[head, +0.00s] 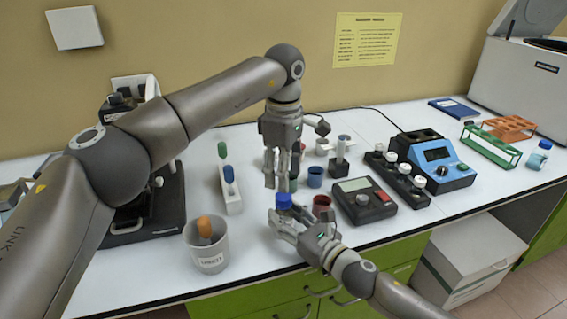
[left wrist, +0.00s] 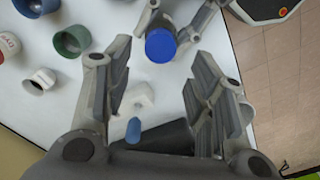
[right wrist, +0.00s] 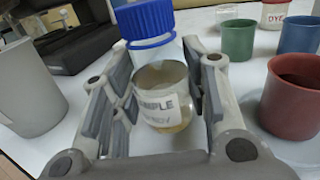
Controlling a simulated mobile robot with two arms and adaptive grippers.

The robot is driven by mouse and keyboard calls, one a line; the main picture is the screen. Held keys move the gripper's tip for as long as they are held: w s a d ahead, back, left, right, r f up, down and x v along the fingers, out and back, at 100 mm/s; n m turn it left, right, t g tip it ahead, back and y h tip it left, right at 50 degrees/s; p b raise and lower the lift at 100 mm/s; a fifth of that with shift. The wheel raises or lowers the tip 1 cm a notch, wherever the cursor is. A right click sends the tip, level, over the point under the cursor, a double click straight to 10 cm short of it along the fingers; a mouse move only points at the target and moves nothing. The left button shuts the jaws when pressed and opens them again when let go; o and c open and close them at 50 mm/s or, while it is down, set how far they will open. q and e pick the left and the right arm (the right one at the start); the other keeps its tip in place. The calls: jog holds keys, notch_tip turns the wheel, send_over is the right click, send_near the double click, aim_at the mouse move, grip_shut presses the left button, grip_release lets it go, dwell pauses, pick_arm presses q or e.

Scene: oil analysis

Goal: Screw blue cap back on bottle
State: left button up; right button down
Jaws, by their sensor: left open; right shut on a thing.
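The sample bottle (right wrist: 162,95) is clear, with a white label and a yellowish content. My right gripper (right wrist: 160,108) is shut around its body and holds it upright. The ribbed blue cap (right wrist: 145,22) sits on top of the bottle and looks level; how tightly it sits cannot be told. The cap also shows in the head view (head: 284,200) and in the left wrist view (left wrist: 161,45). My left gripper (head: 280,183) is open, points down and is above the cap. In the left wrist view the cap lies ahead between its fingers, apart from them.
A red cup (head: 322,204), a blue cup (head: 315,178) and a green cup (right wrist: 238,40) stand close by. A grey beaker (head: 207,255) with an orange-topped item is front left. A white rack (head: 232,199) stands behind it. A meter (head: 364,200) is right; the table's front edge is near.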

pick_arm(q)
jog(key=n, duration=0.3)
jog(key=shift+r, duration=0.1)
jog(key=n, duration=0.4)
jog(key=shift+r+n, duration=0.15)
jog(key=shift+n, duration=0.25)
jog(key=n, duration=0.4)
jog(key=shift+r+n, duration=0.15)
jog(key=shift+n, duration=0.15)
jog(key=n, duration=0.3)
jog(key=shift+r, duration=0.1)
jog(key=n, duration=0.3)
jog(key=shift+r, duration=0.1)
jog(key=n, duration=0.4)
jog(key=shift+r+n, duration=0.15)
jog(key=shift+n, duration=0.25)
jog(key=n, duration=0.4)
jog(key=shift+r, duration=0.1)
jog(key=n, duration=0.3)
jog(key=shift+r+n, duration=0.1)
jog(key=shift+n, duration=0.3)
